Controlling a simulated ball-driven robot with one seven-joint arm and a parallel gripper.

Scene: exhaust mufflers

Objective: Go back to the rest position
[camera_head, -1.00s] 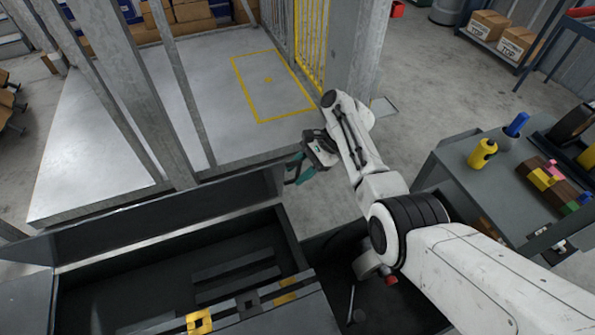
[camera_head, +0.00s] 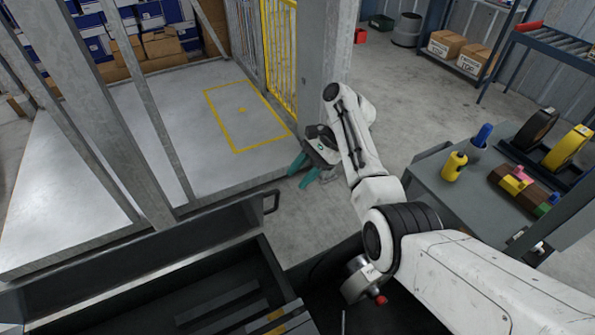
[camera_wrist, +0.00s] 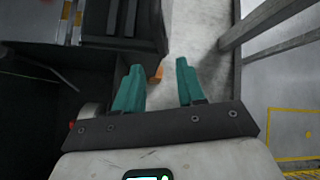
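My gripper (camera_head: 304,178) is at the end of my white arm, in the middle of the head view, over the gap of bare floor beside the raised grey platform. In the wrist view its two teal fingers (camera_wrist: 160,88) stand apart with nothing between them. Floor and the edge of a dark bin show beyond the fingertips. No held object shows in either view.
A grey platform (camera_head: 170,120) with a yellow marked rectangle and metal posts lies left of my gripper. A dark open bin (camera_head: 215,290) is at lower left. A grey workbench (camera_head: 440,185) with a yellow bottle (camera_head: 453,166) stands at right.

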